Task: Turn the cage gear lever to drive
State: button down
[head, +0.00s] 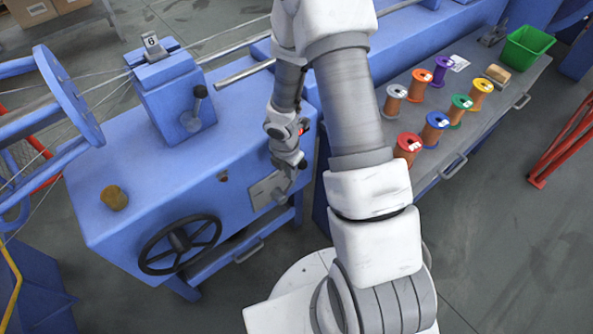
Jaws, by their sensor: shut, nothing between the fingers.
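A grey metal plate (268,190) is fixed to the front face of the blue machine (125,165). My gripper (291,174) is at the right part of this plate, pointing down and covering some of it. It looks shut, with nothing seen between its fingers. Any lever on the plate is mostly hidden by the gripper, so I cannot tell its position or whether I touch it. Another lever with a dark round knob (200,92) stands on the blue block marked 6, away from my gripper. I cannot read any gear labels.
A black handwheel (180,244) sits on the machine front, left of the plate. A brown lump (114,198) lies on the machine top. To the right, a grey bench (505,105) holds several coloured spools and a green bin (526,48). Grey floor is open at lower right.

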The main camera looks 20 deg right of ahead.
jog(key=d+r+p, duration=0.3)
jog(key=r+p, duration=0.1)
jog(key=r, duration=0.5)
jog(key=shift+w+r+p, duration=0.25)
jog(key=shift+r+p, duration=0.05)
jog(key=s+r+m+t+h+p, duration=0.15)
jog(key=r+m, duration=0.45)
jog(key=r, duration=0.6)
jog(key=s+r+m+t+p, duration=0.1)
jog(key=s+r+m, duration=0.35)
jog(key=r, duration=0.75)
jog(key=s+a+r+m+t+y+p, duration=0.1)
jog(key=s+a+r+m, duration=0.2)
jog(key=s+r+m, duration=0.3)
jog(key=s+a+r+m+t+y+p, duration=0.1)
jog(key=s+a+r+m, duration=0.2)
jog(key=s+r+m, duration=0.3)
jog(key=shift+r+m+y, duration=0.35)
jog(key=shift+r+m, duration=0.3)
jog(key=shift+r, duration=0.25)
jog(key=shift+s, duration=0.1)
